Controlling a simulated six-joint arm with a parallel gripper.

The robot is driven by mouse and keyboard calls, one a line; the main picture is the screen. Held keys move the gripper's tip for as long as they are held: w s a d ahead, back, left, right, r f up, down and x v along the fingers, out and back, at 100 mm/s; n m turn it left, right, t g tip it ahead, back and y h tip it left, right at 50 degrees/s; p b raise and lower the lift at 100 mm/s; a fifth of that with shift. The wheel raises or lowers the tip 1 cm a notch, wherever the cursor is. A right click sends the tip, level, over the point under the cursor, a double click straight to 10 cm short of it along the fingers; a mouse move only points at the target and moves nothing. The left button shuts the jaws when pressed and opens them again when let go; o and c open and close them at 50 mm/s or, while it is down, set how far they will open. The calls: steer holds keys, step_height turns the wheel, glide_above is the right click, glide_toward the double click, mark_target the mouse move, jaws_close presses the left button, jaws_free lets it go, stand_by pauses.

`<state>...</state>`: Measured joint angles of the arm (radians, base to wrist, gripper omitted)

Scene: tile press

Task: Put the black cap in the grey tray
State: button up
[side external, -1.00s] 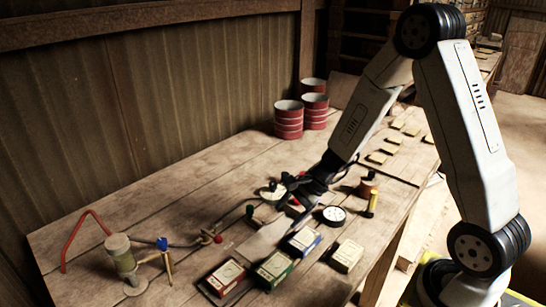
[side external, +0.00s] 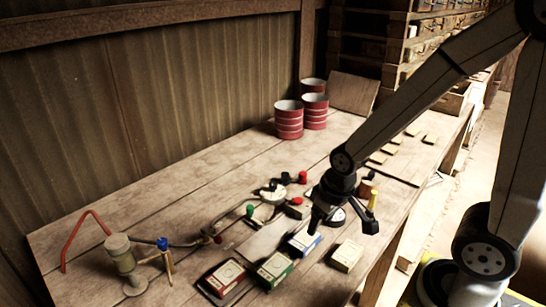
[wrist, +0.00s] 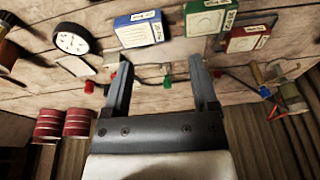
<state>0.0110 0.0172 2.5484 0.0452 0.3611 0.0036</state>
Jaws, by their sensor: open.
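A small black piece (side external: 285,177), likely the black cap, sits by the pressure gauge on the bench, left of a red cap (side external: 303,177). I cannot pick it out in the wrist view. A flat grey surface (side external: 262,238) lies behind the coloured boxes; I cannot tell whether it is the grey tray. My gripper (side external: 342,222) is open and empty above the bench, to the right of and nearer than the black piece, partly hiding a round dial. In the wrist view the open fingers (wrist: 160,62) have nothing held between them.
A red box (side external: 225,277), a green box (side external: 274,268), a blue box (side external: 304,241) and a yellow box (side external: 346,256) stand at the front. Red drums (side external: 289,119) stand at the back. A pump (side external: 123,262) with a red handle stands left. The bench's back left is clear.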

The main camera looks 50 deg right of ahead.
steer(key=shift+r+n, duration=0.15)
steer(key=shift+n, duration=0.15)
steer(key=shift+c, duration=0.9)
steer(key=n+t+y, duration=0.2)
steer(key=n, duration=0.3)
glide_toward(286, 174)
steer(key=w+f, duration=0.1)
steer(key=f, duration=0.1)
steer(key=shift+a+x, duration=0.25)
steer(key=shift+x, duration=1.15)
steer(key=shift+w, duration=0.1)
